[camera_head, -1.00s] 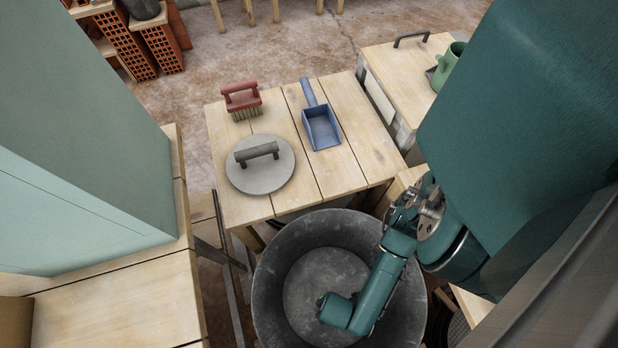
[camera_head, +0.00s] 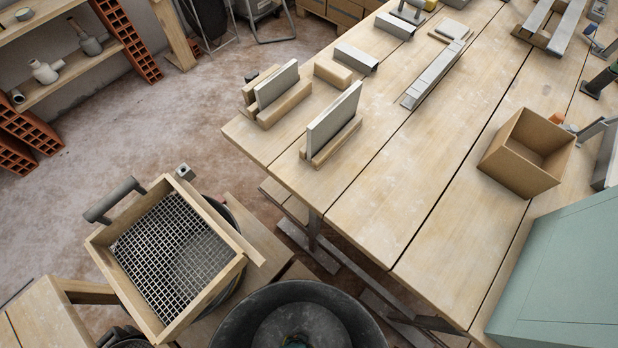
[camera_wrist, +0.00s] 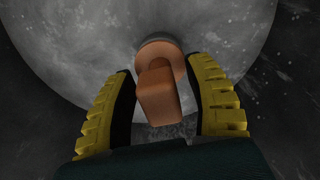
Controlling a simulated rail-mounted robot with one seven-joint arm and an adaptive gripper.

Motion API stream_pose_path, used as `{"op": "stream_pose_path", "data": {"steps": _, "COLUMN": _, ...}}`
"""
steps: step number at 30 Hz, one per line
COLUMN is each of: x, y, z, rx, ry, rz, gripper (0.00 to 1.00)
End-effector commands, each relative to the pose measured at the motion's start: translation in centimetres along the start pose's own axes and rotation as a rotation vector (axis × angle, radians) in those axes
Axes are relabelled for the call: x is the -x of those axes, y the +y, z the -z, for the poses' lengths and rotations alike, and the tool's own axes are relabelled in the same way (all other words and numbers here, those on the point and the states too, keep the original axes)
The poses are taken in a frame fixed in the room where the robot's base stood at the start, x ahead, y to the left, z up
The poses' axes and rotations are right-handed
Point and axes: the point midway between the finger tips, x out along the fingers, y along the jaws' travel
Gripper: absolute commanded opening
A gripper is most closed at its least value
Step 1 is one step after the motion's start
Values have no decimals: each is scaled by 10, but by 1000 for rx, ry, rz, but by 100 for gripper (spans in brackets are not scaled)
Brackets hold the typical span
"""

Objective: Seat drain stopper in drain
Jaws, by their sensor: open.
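In the wrist view, an orange-brown drain stopper (camera_wrist: 158,92) has a blocky grip towards me and a rounder part beyond it. Dark gaps show between the fingers and the stopper's grip. The stopper is over the pale round floor of the dark tub (camera_wrist: 240,30). The tub (camera_head: 238,318) is cut off in the head view, and the stopper does not show there.
A wooden-framed sieve (camera_head: 240,262) stands left of the tub. A long plank table (camera_head: 420,150) fills the right, with upright slabs (camera_head: 335,118) in wooden holders and an open cardboard box (camera_head: 520,175). Bare floor (camera_head: 150,120) lies behind the sieve.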

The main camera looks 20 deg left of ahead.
Motion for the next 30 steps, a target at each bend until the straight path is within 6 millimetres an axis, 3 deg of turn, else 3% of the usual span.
{"op": "stream_pose_path", "data": {"steps": 9, "x": 0, "y": 0, "z": 0, "rx": 0, "ry": 0, "rz": 0, "gripper": 53}}
{"op": "stream_pose_path", "data": {"steps": 13, "x": 10, "y": 0, "z": 0, "rx": 0, "ry": 1, "rz": 0, "gripper": 53}}
{"op": "stream_pose_path", "data": {"steps": 24, "x": 96, "y": 0, "z": 0, "rx": 0, "ry": 2, "rz": 1, "gripper": 53}}
{"op": "stream_pose_path", "data": {"steps": 30, "x": 119, "y": 0, "z": 0, "rx": 0, "ry": 0, "rz": 0, "gripper": 53}}
